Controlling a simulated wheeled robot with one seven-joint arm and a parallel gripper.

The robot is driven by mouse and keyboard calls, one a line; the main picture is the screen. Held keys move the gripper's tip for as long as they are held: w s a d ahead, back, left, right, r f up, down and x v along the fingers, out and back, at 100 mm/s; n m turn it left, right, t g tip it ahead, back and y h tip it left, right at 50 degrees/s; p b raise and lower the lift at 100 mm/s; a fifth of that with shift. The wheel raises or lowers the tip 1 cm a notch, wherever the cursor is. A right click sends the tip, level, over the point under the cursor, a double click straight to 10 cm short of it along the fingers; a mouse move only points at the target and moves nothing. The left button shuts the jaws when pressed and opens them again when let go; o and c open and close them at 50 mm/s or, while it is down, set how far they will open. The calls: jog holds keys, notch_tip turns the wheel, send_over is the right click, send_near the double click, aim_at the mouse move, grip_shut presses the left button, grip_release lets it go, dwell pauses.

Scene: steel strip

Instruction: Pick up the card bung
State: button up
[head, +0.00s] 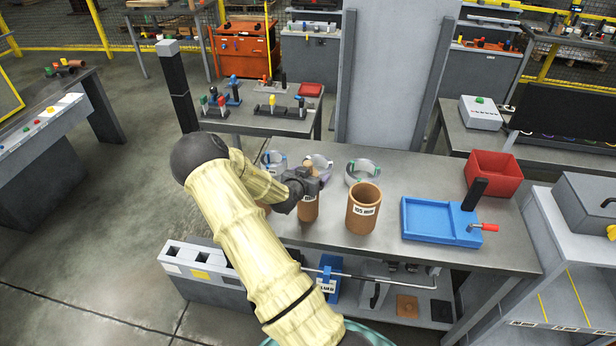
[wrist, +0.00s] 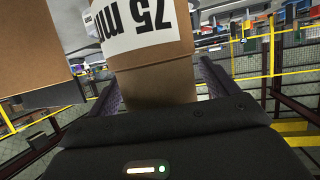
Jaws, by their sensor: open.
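A brown card cylinder marked "75 mm" (head: 309,208), which looks like the card bung, stands upright on the grey bench; my gripper hides its upper part. In the wrist view the same cylinder (wrist: 152,72) fills the space between my fingers, its white label upside down. My gripper (head: 308,184) reaches in from the left at its upper part. The jaws are open, with one finger on either side of it in the wrist view (wrist: 160,92). I cannot tell whether either finger touches it.
A wider, hollow brown tube marked "105 mm" (head: 362,212) stands close on the right. Clear rings (head: 361,172) lie behind. A blue tray (head: 432,222) and a red bin (head: 492,174) sit farther right on the grey bench (head: 340,240). Brown card is partly hidden behind my arm.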

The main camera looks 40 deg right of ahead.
jog(key=c, duration=1)
jog(key=shift+r, duration=0.15)
jog(key=shift+c, duration=0.2)
notch_tip(320, 180, up, 10)
jog(key=b, duration=0.3)
